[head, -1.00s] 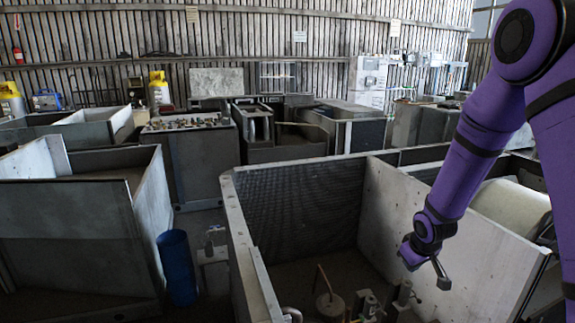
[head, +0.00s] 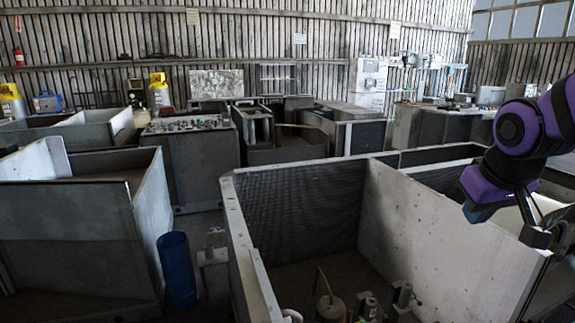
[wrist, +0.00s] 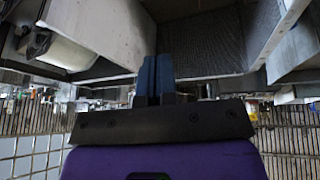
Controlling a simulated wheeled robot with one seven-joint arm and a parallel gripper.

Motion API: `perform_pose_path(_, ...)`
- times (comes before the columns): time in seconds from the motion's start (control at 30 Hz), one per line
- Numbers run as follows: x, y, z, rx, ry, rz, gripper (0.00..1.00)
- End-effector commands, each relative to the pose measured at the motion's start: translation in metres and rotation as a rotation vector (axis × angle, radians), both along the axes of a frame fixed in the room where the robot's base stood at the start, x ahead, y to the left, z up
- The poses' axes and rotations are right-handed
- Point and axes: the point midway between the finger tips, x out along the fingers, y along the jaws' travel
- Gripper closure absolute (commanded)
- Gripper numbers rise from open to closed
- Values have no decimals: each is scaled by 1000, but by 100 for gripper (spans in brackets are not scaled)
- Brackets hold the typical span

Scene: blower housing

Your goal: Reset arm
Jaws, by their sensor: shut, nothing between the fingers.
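My gripper (wrist: 155,62) shows in the wrist view as two blue fingers pressed together, shut and empty. Behind them is a dark bracket on the purple wrist. In the head view, my purple arm is folded at the right edge, with its end above the right wall of the open housing. The fingers are hard to make out there. The nearest housing (head: 408,230) is an open-topped grey box with a dark mesh panel inside. Its interior holds a rounded canister (head: 329,306) with a thin copper-coloured pipe and several small fittings.
A blue bin (head: 177,268) stands on the floor left of the housing. Another open grey box (head: 70,225) is at the left. A bench with small parts (head: 185,124) stands farther back. The space above the boxes is open.

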Motion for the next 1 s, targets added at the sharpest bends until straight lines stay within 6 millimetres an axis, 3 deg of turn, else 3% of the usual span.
perform_pose_path(0.1,-34,4,19,23,-18,-18,100)
perform_pose_path(0.3,-87,12,39,64,-32,-42,100)
perform_pose_path(0.5,-122,17,46,94,-36,-55,100)
perform_pose_path(0.67,-132,19,47,102,-37,-58,100)
perform_pose_path(1.0,-132,19,47,102,-37,-58,100)
